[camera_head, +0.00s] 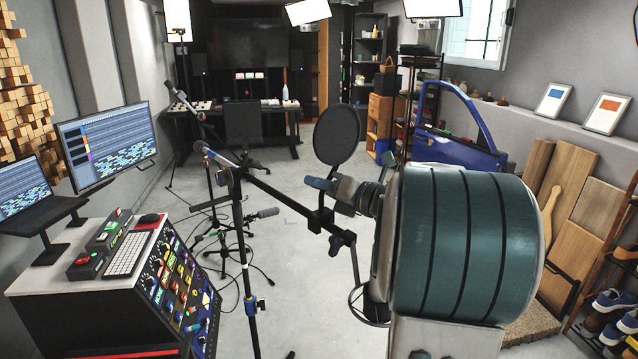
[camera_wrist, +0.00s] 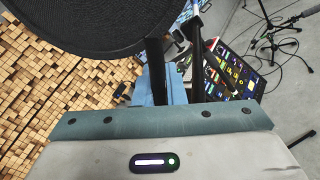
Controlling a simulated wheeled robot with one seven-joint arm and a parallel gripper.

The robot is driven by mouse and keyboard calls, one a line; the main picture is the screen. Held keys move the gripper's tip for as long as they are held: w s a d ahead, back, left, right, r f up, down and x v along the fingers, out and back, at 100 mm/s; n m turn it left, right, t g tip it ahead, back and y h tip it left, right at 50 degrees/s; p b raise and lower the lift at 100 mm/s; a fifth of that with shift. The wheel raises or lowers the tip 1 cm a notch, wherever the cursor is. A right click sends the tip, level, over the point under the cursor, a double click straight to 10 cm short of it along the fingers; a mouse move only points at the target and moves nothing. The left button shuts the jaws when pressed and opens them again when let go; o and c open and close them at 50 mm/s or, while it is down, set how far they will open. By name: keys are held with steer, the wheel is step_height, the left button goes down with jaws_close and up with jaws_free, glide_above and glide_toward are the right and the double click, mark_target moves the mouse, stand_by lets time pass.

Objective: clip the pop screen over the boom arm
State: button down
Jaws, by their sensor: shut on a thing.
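The pop screen (camera_head: 337,134) is a round black mesh disc, upright above the boom arm in the head view. It fills the upper left of the wrist view (camera_wrist: 85,22). My gripper (camera_head: 325,186) is shut on its stem below the disc. The black boom arm (camera_head: 277,194) slopes down to the right from a stand. A dark clip block (camera_head: 321,221) below my gripper overlaps the boom arm; whether it is around the bar or only in front of it, I cannot tell. In the wrist view the blue fingers partly hide the stem.
A mixing console (camera_head: 180,290) with monitors stands at the left. A boom stand (camera_head: 245,255) rises in front of it, with cables on the floor. A blue car door (camera_head: 455,140) and wood boards (camera_head: 570,200) are at the right.

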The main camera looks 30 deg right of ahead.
steer(key=c, duration=1.4)
jaws_free()
steer(key=shift+f, duration=0.1)
steer(key=b+v, duration=0.2)
steer(key=v, duration=1.2)
steer(key=shift+a, duration=0.1)
